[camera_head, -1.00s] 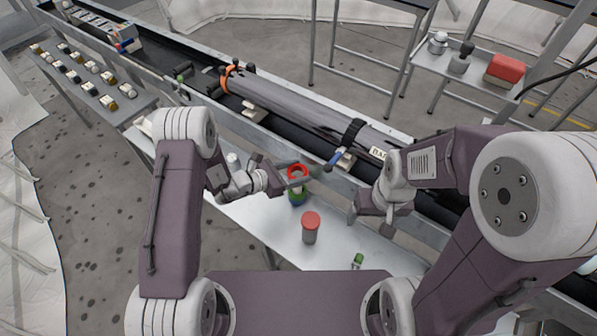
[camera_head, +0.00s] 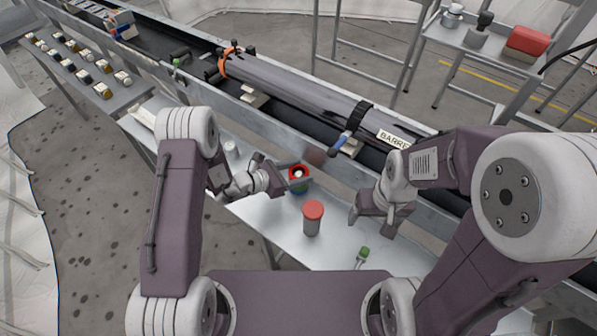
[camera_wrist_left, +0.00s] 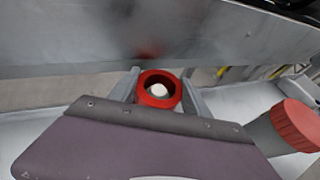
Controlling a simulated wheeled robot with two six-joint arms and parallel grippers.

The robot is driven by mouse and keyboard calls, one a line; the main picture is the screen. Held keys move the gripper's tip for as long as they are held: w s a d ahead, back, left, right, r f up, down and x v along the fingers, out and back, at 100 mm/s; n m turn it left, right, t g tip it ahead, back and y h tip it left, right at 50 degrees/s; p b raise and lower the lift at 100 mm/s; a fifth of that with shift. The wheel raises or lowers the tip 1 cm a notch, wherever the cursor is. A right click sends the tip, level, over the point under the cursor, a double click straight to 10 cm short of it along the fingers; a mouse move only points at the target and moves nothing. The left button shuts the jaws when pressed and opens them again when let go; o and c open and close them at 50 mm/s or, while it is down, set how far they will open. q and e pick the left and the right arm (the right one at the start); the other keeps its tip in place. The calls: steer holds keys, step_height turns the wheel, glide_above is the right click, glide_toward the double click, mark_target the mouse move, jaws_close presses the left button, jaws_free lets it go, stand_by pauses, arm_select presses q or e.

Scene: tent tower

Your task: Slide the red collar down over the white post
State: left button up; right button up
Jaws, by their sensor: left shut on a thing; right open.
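The red collar (camera_head: 299,172) is a ring held between the fingers of my left gripper (camera_head: 296,178), which is shut on it. In the left wrist view the red collar (camera_wrist_left: 158,76) sits between the two fingers. The white post (camera_wrist_left: 158,90) shows as a round white top inside the ring. In the head view the post (camera_head: 299,174) is a small white spot in the ring's opening. Green and blue parts of a stack (camera_head: 299,188) show just below the collar. How far down the collar sits is hard to tell. My right gripper (camera_head: 377,222) is open and empty, to the right.
A grey canister with a red lid (camera_head: 313,218) stands on the bench in front of the stack. A small green-topped item (camera_head: 362,256) lies further right. The conveyor (camera_head: 300,110) with a long grey barrel runs behind the bench. Bare bench lies around the canister.

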arm_select(q)
steer(key=shift+f+b, duration=0.3)
steer(key=shift+b, duration=0.1)
steer(key=o, duration=1.6)
steer(key=shift+c, duration=0.2)
steer(key=v, duration=0.9)
steer(key=shift+r, duration=0.15)
